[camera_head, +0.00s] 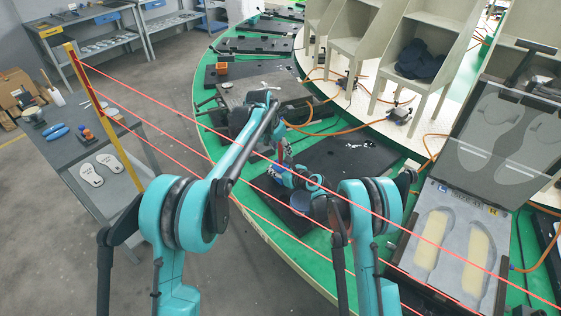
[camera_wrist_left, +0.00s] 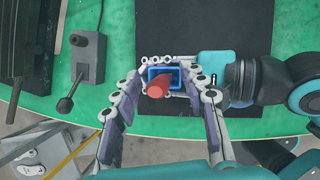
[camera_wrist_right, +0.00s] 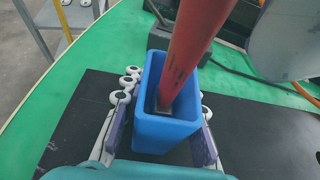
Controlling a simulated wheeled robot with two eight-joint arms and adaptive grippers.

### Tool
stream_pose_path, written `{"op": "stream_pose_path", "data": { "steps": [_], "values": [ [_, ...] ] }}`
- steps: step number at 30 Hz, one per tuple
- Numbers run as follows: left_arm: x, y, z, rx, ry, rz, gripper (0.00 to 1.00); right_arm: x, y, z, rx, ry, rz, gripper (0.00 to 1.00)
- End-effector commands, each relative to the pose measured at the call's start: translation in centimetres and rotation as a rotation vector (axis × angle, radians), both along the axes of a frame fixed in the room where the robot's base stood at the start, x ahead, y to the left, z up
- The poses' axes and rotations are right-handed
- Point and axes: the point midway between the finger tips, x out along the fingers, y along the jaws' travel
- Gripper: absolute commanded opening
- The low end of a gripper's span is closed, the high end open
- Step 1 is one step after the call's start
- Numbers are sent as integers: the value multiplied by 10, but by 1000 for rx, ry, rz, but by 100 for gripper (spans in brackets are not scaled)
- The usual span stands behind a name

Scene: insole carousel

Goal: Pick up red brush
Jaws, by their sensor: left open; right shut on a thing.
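The red brush (camera_wrist_right: 188,55) stands tilted in an open blue container (camera_wrist_right: 165,132). In the left wrist view, the brush (camera_wrist_left: 161,86) points up toward the camera, and the blue container's rim (camera_wrist_left: 178,70) shows around it. My right gripper (camera_wrist_right: 164,105) is shut on the container's sides, above a black plate. My left gripper (camera_wrist_left: 165,84) is open, with its fingers on either side of the brush. In the head view, the container (camera_head: 275,172) is small and partly hidden by my arms. The brush's lower end is hidden inside the container.
A green carousel (camera_head: 222,150) carries black plates (camera_head: 345,158) and an open insole mould (camera_head: 450,240) at the right. Red lines cross the head view beside a yellow post (camera_head: 105,120). A grey bench (camera_head: 75,150) with white insoles stands left. A lever box (camera_wrist_left: 88,58) lies near my left gripper.

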Motion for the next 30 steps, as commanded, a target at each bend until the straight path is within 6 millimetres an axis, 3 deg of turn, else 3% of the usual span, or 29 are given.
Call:
{"op": "stream_pose_path", "data": {
  "steps": [4,9,20,23,30],
  "values": [
    [0,0,0,0,0,0,43,0,0,0,0,0,0,0],
    [0,0,0,0,0,0,0,0,0,0,0,0,0,0],
    [0,0,3,0,0,0,0,0,0,0,0,0,0,0],
    [0,0,12,0,0,0,0,0,0,0,0,0,0,0],
    [0,0,61,0,0,0,0,0,0,0,-1,1,0,0]
  ]
}}
